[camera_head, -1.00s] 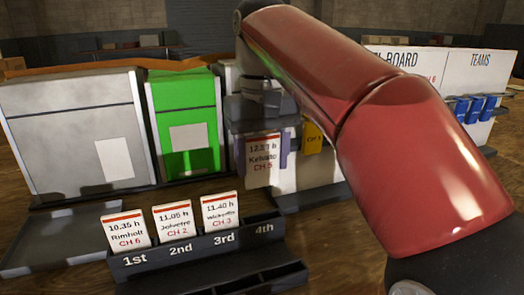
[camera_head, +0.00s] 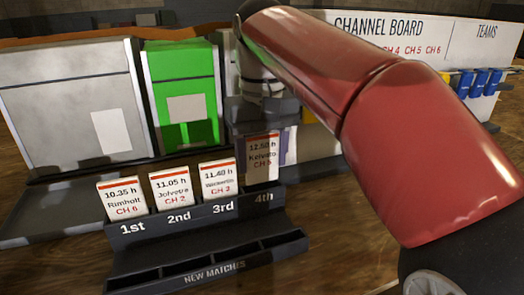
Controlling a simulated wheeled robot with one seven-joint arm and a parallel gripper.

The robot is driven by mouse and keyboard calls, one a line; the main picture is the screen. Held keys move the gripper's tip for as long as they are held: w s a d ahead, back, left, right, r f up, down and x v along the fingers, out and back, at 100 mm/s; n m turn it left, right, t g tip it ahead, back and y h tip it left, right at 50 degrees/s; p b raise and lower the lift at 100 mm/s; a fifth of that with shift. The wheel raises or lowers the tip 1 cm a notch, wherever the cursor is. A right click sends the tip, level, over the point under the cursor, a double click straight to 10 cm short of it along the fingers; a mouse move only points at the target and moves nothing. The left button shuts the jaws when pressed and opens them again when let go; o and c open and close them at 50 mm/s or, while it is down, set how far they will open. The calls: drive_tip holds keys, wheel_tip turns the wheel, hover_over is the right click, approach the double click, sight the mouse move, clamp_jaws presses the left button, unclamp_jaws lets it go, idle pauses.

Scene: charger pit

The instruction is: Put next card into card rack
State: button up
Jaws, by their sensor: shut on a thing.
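The dark card rack (camera_head: 192,219) stands at the lower middle, its slots marked 1st to 4th. Three white cards with red tops stand in it: the Rimholt card (camera_head: 122,199) in 1st, the Johvetre-like card (camera_head: 171,188) in 2nd and the CH 3 card (camera_head: 218,178) in 3rd. The 12.50 h Kelvato card (camera_head: 262,160) is upright at the 4th slot, in shadow. I cannot tell whether its lower edge is inside the slot. My gripper (camera_head: 264,128) is shut on this card's top from above. Its fingers are mostly dark and hard to make out.
The lower tray marked NEW MATCHES (camera_head: 215,273) shows empty compartments. A grey box (camera_head: 65,110) and a green box (camera_head: 181,85) stand behind the rack. The channel board (camera_head: 400,40) with blue tags is at the back right. Bare table lies right of the rack.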

sight(263, 133)
drive_tip(key=shift+f+b, duration=0.6)
drive_tip(key=shift+f, duration=0.7)
drive_tip(key=o, duration=1)
drive_tip(key=shift+o, duration=0.2)
wheel_tip(263, 133, up, 8)
drive_tip(key=shift+d+f+p, duration=0.1)
drive_tip(key=shift+p, duration=1.05)
